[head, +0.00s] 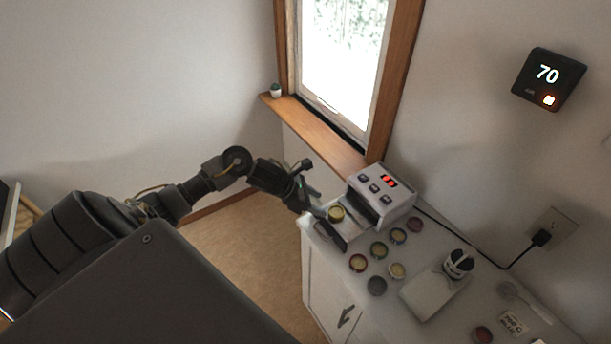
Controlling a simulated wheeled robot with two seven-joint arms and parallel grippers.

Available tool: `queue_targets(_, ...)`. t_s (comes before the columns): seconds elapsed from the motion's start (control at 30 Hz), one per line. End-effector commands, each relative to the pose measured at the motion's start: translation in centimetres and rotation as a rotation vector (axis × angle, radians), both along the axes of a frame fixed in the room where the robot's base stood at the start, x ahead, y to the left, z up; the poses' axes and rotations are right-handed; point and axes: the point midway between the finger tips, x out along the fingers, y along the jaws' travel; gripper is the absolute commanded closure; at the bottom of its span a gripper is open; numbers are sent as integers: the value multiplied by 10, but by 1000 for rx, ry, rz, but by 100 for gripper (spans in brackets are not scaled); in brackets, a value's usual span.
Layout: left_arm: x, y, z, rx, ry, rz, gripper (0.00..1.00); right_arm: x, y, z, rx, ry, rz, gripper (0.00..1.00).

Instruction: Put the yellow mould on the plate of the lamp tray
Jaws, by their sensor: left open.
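The lamp (383,194) is a white box with dark buttons and a red display, at the back left of the white cabinet top. Its pale tray (355,224) sticks out from the open front toward the left. A round yellow mould (336,213) appears to sit on the tray's plate, close beside my left gripper. My left gripper (324,216) is open at the tray's outer end, with a dark finger in front of the mould. I cannot tell whether it touches the mould. My right gripper is out of view.
Several other round moulds (379,249) lie in front of the lamp, with yellow, red and grey tops. A dark-lidded jar (459,263) stands on a pale block (434,292) to the right. A black cord (470,243) runs to the wall outlet.

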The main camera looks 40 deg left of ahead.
Motion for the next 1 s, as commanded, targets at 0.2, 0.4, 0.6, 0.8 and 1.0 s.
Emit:
queue_targets(0.2, -20, 19, 25, 3, -2, 1, 45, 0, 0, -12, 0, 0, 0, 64)
queue_targets(0.4, -27, 25, 36, 0, 0, 0, 45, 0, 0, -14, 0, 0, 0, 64)
queue_targets(0.6, -28, 25, 38, -1, 0, 1, 45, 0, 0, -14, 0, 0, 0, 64)
queue_targets(0.8, -28, 25, 38, -1, 0, 1, 45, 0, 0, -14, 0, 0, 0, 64)
queue_targets(1.0, -28, 25, 38, -5, 4, 6, 45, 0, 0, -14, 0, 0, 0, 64)
